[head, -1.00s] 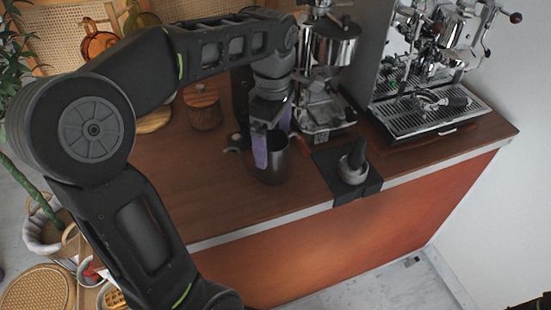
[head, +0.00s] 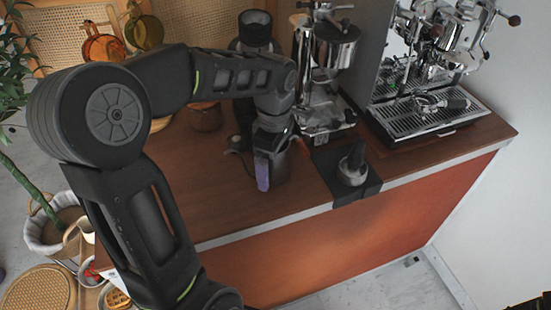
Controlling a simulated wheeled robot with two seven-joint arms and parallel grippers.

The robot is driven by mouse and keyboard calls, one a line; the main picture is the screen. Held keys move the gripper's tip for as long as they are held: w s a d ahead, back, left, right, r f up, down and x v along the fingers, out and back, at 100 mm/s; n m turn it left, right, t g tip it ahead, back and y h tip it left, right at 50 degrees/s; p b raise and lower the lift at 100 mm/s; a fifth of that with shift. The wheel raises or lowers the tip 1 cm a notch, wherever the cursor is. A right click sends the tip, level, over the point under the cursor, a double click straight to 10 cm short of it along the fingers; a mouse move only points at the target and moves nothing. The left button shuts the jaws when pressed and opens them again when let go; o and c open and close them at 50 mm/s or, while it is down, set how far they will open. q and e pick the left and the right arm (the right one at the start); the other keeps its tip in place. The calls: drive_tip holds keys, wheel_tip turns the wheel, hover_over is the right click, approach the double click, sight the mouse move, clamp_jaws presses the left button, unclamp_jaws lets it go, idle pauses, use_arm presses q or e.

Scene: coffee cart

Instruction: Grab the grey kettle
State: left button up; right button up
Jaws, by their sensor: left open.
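The grey kettle (head: 280,169) stands on the brown wooden counter, left of the black tamping mat. It looks like a dark metal pitcher, with a small part sticking out to the left near its rim. My left gripper (head: 268,162) comes down over it from above. A purple-padded finger shows in front of the kettle's near left side. The other finger is hidden, so I cannot tell whether it is inside or behind the kettle. The gripper is open. My wrist covers the kettle's top. My right gripper is not in view.
A tamper (head: 352,166) stands on the black mat (head: 368,187) to the right. A chrome grinder (head: 325,95) and an espresso machine (head: 425,115) stand behind. A dark cylindrical device (head: 255,28) and a wooden canister (head: 205,117) are behind my arm. The counter's front left is clear.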

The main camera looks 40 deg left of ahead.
use_arm(q)
drive_tip(key=shift+c, duration=0.2)
idle(0.4)
drive_tip(key=c, duration=2)
wheel_tip(320, 180, up, 10)
